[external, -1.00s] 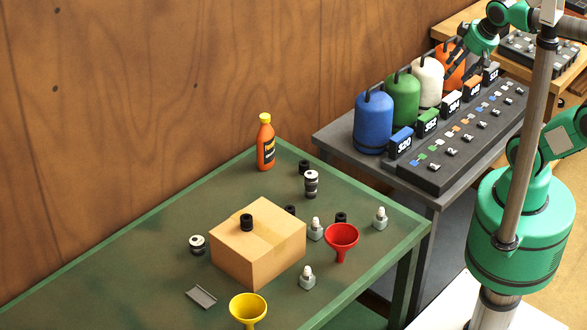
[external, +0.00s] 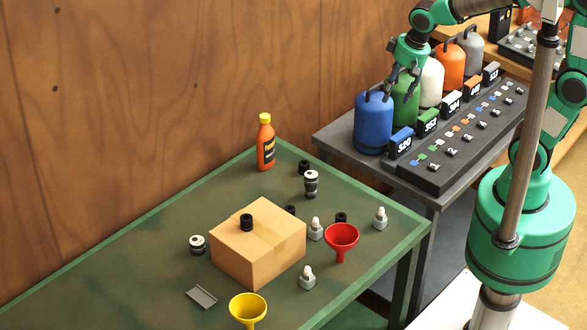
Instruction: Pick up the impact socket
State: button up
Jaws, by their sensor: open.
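Several short black cylinders that look like impact sockets are on the green table. One black socket (external: 246,222) stands on top of the cardboard box (external: 232,258). Another black socket (external: 304,167) stands near the orange bottle. Two more, a socket behind the box (external: 290,210) and a socket behind the red funnel (external: 341,217), are partly hidden. I cannot tell which one the task means. My gripper (external: 401,90) is open and empty, pointing down over the blue and green canisters on the grey bench, well away from the sockets.
An orange bottle (external: 265,145), red funnel (external: 341,238), yellow funnel (external: 248,309) and several small metal parts stand on the green table (external: 120,290). The blue canister (external: 373,125) and green canister (external: 404,105) are close below my gripper. The table's left part is clear.

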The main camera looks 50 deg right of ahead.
jog(key=w+a+f+g, duration=0.2)
jog(key=w+a+f, duration=0.2)
jog(key=a+f, duration=0.6)
jog(key=m+g, duration=0.1)
send_over(340, 215)
notch_tip(340, 215, down, 15)
jog(key=shift+s+a+h+p, duration=0.1)
jog(key=shift+h+p, duration=0.3)
jog(key=shift+f+b, duration=0.65)
jog(key=shift+f, duration=3.6)
jog(key=shift+f+b, duration=0.55)
jog(key=shift+f, duration=2.05)
jog(key=shift+c, duration=0.3)
